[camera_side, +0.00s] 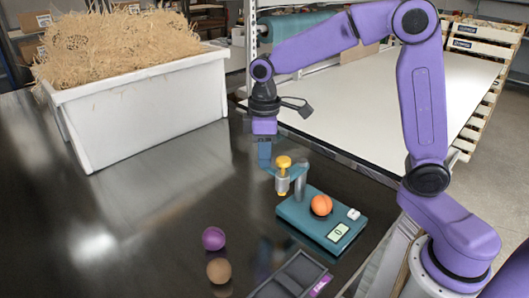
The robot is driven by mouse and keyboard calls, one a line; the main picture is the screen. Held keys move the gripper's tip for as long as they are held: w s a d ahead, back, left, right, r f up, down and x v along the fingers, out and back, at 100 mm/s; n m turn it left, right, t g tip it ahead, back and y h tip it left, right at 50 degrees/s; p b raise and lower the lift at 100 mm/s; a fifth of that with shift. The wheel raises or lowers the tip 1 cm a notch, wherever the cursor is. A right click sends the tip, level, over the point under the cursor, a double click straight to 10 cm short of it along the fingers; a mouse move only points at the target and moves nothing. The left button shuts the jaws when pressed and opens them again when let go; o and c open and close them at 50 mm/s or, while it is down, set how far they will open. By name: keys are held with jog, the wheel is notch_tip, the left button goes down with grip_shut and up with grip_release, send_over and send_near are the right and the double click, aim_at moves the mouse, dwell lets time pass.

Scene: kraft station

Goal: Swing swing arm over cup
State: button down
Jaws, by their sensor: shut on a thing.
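My gripper (265,160) points down just left of the teal device. Its fingers are shut on the outer end of the teal swing arm (295,173); the exact contact is small and hard to make out. The swing arm reaches left from a grey post (301,186) and carries a plunger with a yellow knob (283,162). The plunger hangs left of the teal base (318,228), apart from the orange ball. The orange ball (321,205) sits on the base; the cup under it cannot be made out.
A purple ball (213,239) and a brown ball (219,270) lie on the dark table. A dark tray (291,277) is at the front edge. A white bin (150,112) of straw stands at the back left. The table between bin and balls is clear.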

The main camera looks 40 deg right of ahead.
jog(key=s+n, duration=1.2)
jog(key=n, duration=0.6)
jog(key=shift+s, duration=0.2)
dwell(0.6)
jog(key=c, duration=1.1)
grip_release()
jog(key=shift+s, duration=0.1)
jog(key=shift+r, duration=0.1)
notch_tip(320, 180, up, 17)
jog(key=shift+r, duration=0.15)
